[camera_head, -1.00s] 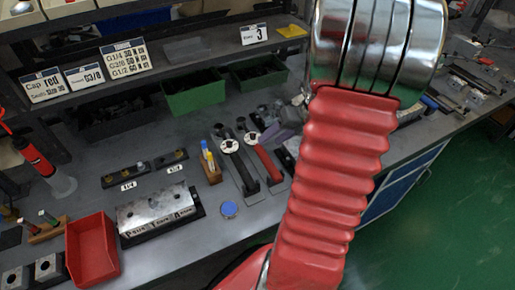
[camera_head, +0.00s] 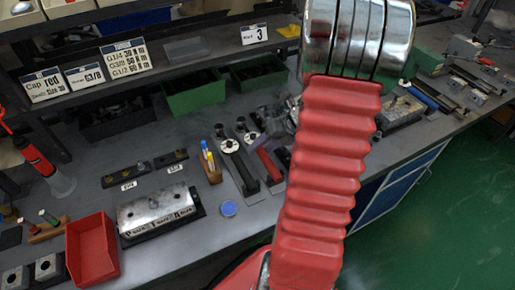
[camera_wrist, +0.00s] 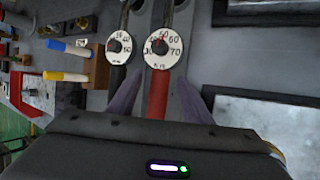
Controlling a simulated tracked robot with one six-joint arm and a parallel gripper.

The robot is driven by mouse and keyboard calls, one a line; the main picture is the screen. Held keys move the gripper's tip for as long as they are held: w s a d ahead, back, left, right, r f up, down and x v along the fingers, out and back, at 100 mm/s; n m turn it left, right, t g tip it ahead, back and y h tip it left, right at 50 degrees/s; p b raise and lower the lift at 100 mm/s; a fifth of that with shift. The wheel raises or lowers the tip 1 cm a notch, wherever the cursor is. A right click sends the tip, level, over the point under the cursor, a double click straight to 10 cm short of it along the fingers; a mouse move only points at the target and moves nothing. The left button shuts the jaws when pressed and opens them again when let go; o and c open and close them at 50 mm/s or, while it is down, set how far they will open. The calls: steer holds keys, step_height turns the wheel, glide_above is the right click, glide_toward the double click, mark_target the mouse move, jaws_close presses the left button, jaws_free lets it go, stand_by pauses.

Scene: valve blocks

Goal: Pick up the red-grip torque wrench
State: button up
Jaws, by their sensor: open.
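The red-grip torque wrench (camera_head: 269,167) lies on the bench beside a dark-grip torque wrench (camera_head: 244,174). In the wrist view its red grip (camera_wrist: 157,95) runs down from a round white dial, and its lower end is hidden behind my gripper's body. The dark-grip wrench (camera_wrist: 118,78) is just left of it, with its own dial. My gripper (camera_wrist: 158,104) is open and empty, with one purple finger on each side of the red grip in the picture. Whether the fingers touch the grip or hover above it, I cannot tell. In the head view my arm partly hides the gripper.
A small wooden pen holder (camera_head: 211,168) stands left of the wrenches. Green bins (camera_head: 193,92) line the back under a shelf. A dark-framed plate (camera_wrist: 265,128) lies right of the wrenches.

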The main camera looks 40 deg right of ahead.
steer(key=shift+c, duration=0.6)
jaws_close()
stand_by(0.3)
